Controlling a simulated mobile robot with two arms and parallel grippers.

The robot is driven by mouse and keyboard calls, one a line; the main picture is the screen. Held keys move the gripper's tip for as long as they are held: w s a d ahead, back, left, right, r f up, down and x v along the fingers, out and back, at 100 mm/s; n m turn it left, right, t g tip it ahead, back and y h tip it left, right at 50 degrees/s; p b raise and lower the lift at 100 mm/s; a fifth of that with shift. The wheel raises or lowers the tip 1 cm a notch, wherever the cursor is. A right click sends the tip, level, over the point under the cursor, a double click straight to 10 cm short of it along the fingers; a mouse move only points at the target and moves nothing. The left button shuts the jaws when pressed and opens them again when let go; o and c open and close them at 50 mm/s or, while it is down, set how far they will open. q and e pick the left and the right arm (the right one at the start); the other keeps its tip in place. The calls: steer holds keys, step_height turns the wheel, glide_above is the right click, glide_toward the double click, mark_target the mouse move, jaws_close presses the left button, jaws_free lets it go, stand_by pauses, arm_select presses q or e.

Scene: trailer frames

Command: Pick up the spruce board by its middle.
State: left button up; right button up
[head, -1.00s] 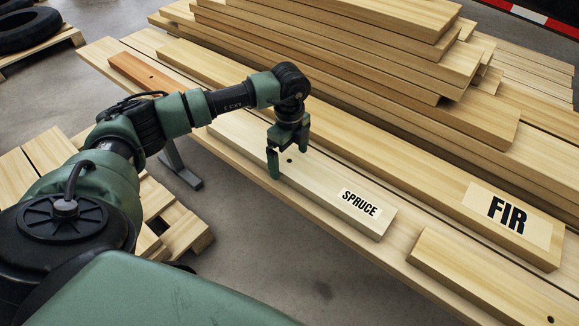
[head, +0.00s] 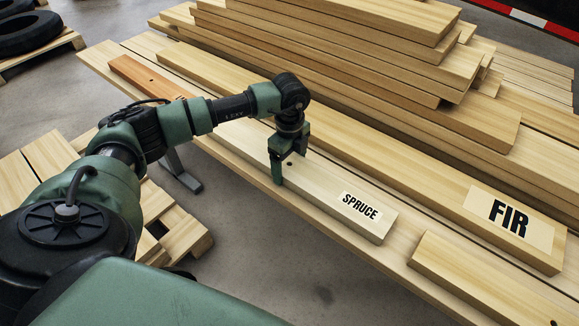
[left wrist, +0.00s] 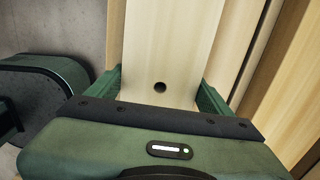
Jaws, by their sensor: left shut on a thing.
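The spruce board (head: 325,188) is pale, with a white SPRUCE label near its right end and a dark hole near its middle. It lies on the long plank table (head: 405,262) at the near side. My left gripper (head: 290,168) points down over the board's middle, one finger along each long edge, and is shut on it. In the left wrist view the board (left wrist: 168,45) runs between the two green fingers (left wrist: 162,95), with the hole just ahead of the palm. The part of the board left of the gripper is partly hidden by my arm.
A longer board labelled FIR (head: 400,160) lies just behind, parallel. Another pale board (head: 480,280) lies beyond the spruce board's right end. A reddish board (head: 145,75) lies at the far left. A tall stack of lumber (head: 370,60) stands behind. Bare floor (head: 300,270) is in front.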

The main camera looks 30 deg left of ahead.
arm_select(q)
steer(key=shift+r, duration=0.25)
